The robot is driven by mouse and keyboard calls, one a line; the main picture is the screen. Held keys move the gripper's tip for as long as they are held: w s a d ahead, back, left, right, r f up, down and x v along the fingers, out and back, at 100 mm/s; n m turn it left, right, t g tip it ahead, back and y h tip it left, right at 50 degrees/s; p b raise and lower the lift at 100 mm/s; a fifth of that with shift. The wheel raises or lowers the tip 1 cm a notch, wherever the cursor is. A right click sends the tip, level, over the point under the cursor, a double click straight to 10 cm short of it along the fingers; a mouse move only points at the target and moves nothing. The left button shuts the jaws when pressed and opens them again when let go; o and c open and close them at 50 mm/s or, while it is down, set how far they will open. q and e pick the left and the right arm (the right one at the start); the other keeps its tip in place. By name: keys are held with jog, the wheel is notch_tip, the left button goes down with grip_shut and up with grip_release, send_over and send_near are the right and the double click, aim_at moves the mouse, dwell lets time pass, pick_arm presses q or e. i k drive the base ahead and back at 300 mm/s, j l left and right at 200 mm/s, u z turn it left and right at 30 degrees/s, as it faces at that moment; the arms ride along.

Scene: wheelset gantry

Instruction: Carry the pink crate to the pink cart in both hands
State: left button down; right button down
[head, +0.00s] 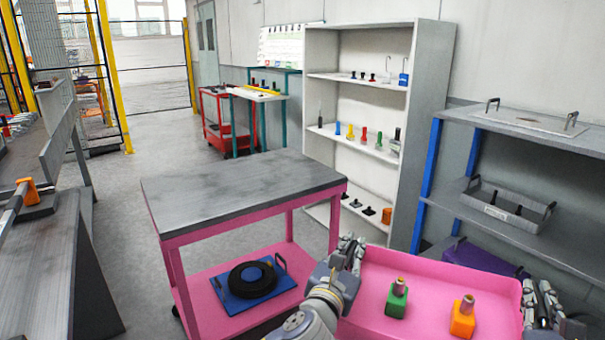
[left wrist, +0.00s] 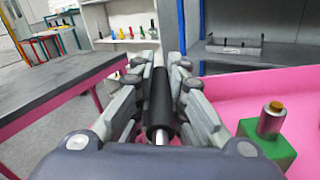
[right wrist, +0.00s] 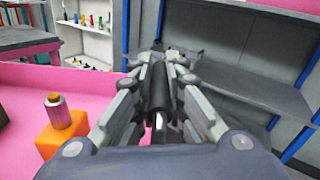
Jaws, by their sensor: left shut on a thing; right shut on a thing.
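The pink crate (head: 377,290) is at the lower right of the head view, held between my two grippers. A green block with a capped peg (head: 397,298) and an orange block with a capped peg (head: 463,317) stand in it. My left gripper (head: 347,258) is shut on a black bar handle (left wrist: 158,105) at the crate's left end. My right gripper (head: 543,308) is shut on the other black handle (right wrist: 158,95) at its right end. The pink cart (head: 243,192) stands left of the crate. Its grey top is empty.
A blue tray with a black ring (head: 250,280) lies on the cart's lower shelf. A white shelf unit (head: 432,110) stands behind. A grey rack with blue posts (head: 560,148) stands at the right, with a purple crate (head: 480,258) low down. Grey workbenches (head: 45,250) stand left; floor lies between.

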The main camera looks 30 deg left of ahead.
aim_at(282, 170)
jog(key=i+u, duration=0.15)
jog(key=i, duration=0.4)
jog(key=i+l+u, duration=0.1)
jog(key=i, duration=0.4)
jog(key=i+u, duration=0.2)
jog(key=i, duration=0.45)
jog(key=i+l+u, duration=0.2)
jog(key=i, duration=0.4)
jog(key=i+u, duration=0.3)
jog(key=u, duration=0.15)
jog(key=i+u, duration=0.25)
jog(key=u, duration=0.15)
jog(key=i+l+u, duration=0.2)
jog(key=u, duration=0.25)
jog(key=i+l, duration=0.05)
